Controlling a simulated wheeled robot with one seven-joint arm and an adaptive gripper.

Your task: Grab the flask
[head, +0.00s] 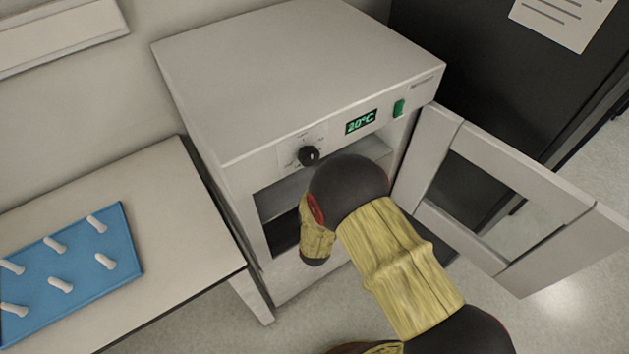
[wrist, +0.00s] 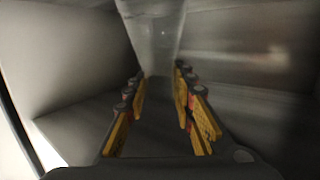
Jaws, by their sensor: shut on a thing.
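In the wrist view, a clear, translucent flask (wrist: 154,30) stands between the fingertips of my gripper (wrist: 160,80), inside the oven. The gripper's two yellow and black fingers are closed on the flask's sides. The flask's top runs out of the picture, and its lower part is dim. In the head view my arm reaches into the open oven (head: 300,60). The gripper and the flask are hidden there behind my arm and the oven front.
The oven door (head: 510,200) stands open to the right. The display (head: 361,122) reads 20°C, above a black knob (head: 308,156). A table (head: 170,225) at left bears a blue peg board (head: 75,268). Oven walls are close around the gripper.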

